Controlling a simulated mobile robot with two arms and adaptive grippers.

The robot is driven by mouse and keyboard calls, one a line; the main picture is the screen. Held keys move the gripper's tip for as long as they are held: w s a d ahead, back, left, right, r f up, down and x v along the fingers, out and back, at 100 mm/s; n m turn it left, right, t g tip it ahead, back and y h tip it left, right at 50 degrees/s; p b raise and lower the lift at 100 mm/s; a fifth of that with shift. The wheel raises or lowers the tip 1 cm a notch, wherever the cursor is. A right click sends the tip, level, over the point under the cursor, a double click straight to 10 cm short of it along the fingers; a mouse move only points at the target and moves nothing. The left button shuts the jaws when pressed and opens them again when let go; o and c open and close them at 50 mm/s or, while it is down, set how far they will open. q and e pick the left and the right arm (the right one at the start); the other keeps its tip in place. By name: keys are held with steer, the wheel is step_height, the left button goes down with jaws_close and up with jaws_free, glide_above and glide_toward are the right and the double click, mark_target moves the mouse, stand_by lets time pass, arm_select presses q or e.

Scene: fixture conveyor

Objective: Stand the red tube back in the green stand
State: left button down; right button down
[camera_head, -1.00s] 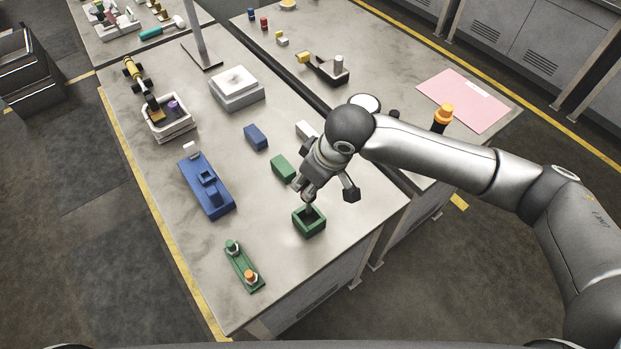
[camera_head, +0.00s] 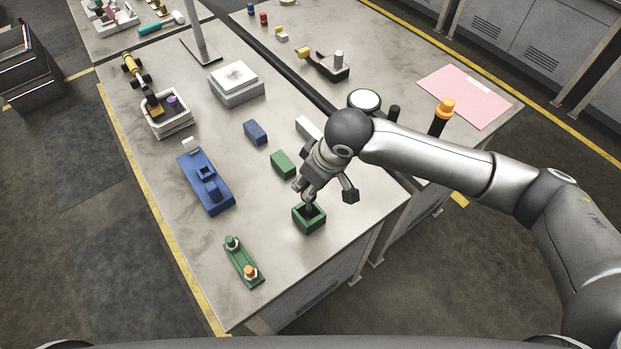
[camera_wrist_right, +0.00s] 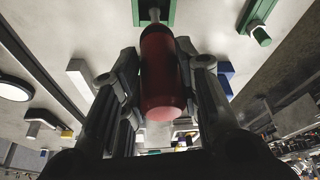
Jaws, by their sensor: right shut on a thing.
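The red tube (camera_wrist_right: 162,72) shows in the right wrist view between the two dark fingers of my right gripper (camera_wrist_right: 160,85), which is shut on it. Its far end narrows to a pale tip that lies over the green stand (camera_wrist_right: 174,12). In the head view the green stand (camera_head: 309,226) is a square open box near the table's right edge. My right gripper (camera_head: 306,200) is directly over it, fingers pointing down. The gripper hides the tube there, so I cannot tell how far the tip is inside. My left gripper is not in view.
A green block (camera_head: 283,164) and a blue block (camera_head: 256,132) lie behind the stand. A green strip with capped pegs (camera_head: 243,262) lies front left, a blue fixture (camera_head: 205,186) farther left. A black item with an orange top (camera_head: 442,117) stands by a pink sheet (camera_head: 465,95).

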steer(key=shift+f+b, duration=0.7)
steer(key=shift+f, duration=1.75)
steer(key=c, duration=1)
jaws_free()
